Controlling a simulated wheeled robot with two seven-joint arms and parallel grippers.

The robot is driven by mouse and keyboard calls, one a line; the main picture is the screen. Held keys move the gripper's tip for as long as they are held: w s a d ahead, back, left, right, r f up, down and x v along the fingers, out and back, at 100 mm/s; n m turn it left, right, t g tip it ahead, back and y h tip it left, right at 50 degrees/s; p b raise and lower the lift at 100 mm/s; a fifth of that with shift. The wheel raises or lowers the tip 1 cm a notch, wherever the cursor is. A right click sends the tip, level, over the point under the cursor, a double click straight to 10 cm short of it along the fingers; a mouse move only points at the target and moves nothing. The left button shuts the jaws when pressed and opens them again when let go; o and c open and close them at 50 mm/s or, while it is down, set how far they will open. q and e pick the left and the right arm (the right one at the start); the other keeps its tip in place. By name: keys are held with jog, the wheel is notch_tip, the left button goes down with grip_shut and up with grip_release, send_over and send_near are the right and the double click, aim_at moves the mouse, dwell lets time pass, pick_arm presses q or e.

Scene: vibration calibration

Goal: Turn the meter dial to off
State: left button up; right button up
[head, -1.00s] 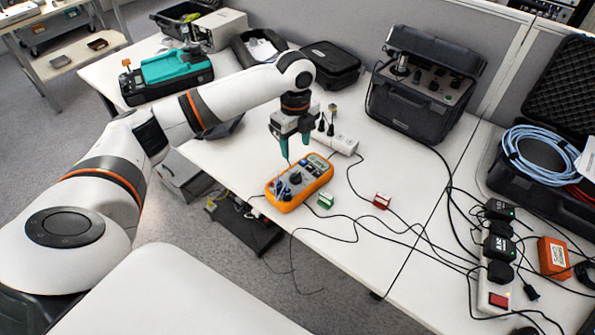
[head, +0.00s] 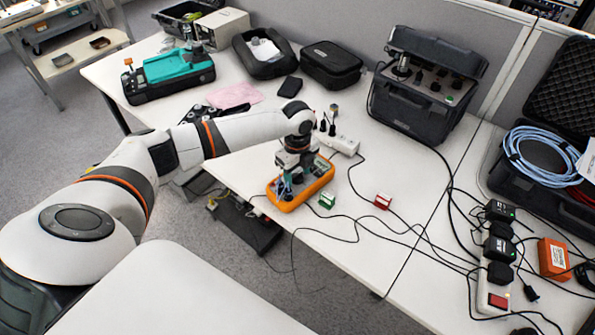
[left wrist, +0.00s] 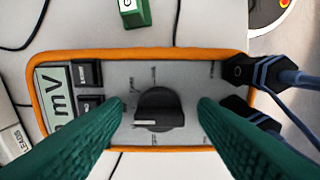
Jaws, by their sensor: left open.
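The orange meter (head: 318,186) lies flat on the white table, its lower end toward the table's front edge. In the left wrist view the meter (left wrist: 100,56) shows its grey face, a display (left wrist: 57,98) reading mV, and a black dial (left wrist: 158,110). The dial's white mark points toward the display side. Its labels are too small to read. My left gripper (head: 290,180) is low over the meter and partly covers its face. In the left wrist view my green fingers (left wrist: 162,112) are open, one on each side of the dial, with gaps between. My right gripper is out of view.
A green block (head: 327,201) and a red block (head: 382,202) lie close to the meter. Black cables cross the table to the right.

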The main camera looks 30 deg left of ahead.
pick_arm(q)
jog(key=c, duration=1)
jog(key=shift+r+n+p, duration=0.2)
jog(key=shift+n+p, duration=0.3)
jog(key=shift+p, duration=0.3)
jog(key=n+p, duration=0.5)
jog(key=shift+w+n+p, duration=0.1)
jog(key=shift+n+p, duration=0.2)
jog(key=shift+p, duration=0.05)
jog(key=shift+f+n+p, duration=0.1)
jog(key=shift+n+p, duration=0.35)
jog(key=shift+n, duration=0.25)
jog(key=o, duration=1)
